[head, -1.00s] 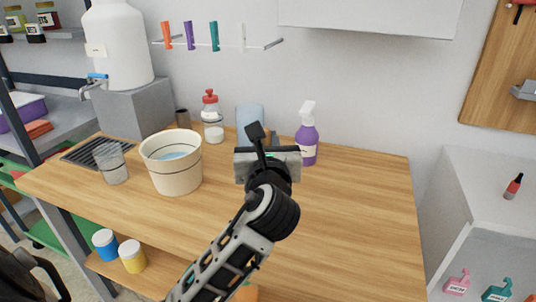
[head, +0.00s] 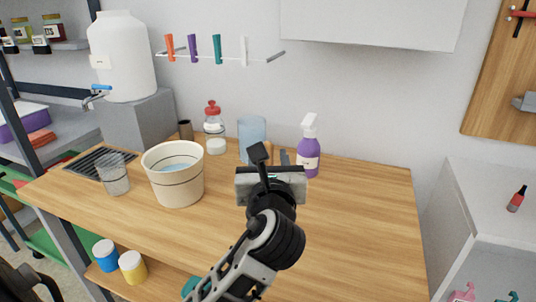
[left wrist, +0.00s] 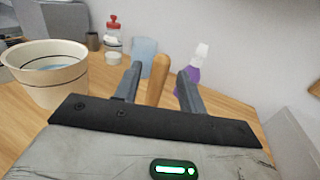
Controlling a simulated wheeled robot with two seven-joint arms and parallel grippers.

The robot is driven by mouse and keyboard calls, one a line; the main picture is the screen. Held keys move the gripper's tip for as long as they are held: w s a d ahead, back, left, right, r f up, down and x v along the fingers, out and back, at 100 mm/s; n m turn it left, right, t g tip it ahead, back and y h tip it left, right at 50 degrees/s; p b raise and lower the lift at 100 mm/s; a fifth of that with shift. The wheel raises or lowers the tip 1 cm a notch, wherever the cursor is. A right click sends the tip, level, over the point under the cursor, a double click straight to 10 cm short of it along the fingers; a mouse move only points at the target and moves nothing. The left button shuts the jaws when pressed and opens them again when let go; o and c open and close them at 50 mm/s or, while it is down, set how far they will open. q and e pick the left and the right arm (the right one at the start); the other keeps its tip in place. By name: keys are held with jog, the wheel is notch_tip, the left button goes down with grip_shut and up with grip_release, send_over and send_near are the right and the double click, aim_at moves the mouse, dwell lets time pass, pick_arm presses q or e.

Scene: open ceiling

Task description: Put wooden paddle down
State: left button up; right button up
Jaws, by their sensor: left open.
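The wooden paddle shows in the left wrist view as a rounded tan wooden piece (left wrist: 157,82) standing between the two fingers of my left gripper (left wrist: 160,71). The fingers are apart, with a gap visible on each side of the wood. How the paddle's lower part rests is hidden by the gripper body. My right gripper is not in view.
A cream bucket (head: 176,192) and a clear cup (head: 115,180) stand left of my gripper. A red-capped bottle (head: 213,125), a blue translucent cup (head: 251,130) and a purple spray bottle (head: 308,160) stand along the back. The right part of the table is clear.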

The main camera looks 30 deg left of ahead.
pick_arm(q)
jog(key=v, duration=0.9)
jog(key=shift+s+d, duration=0.15)
jog(key=shift+s, duration=0.1)
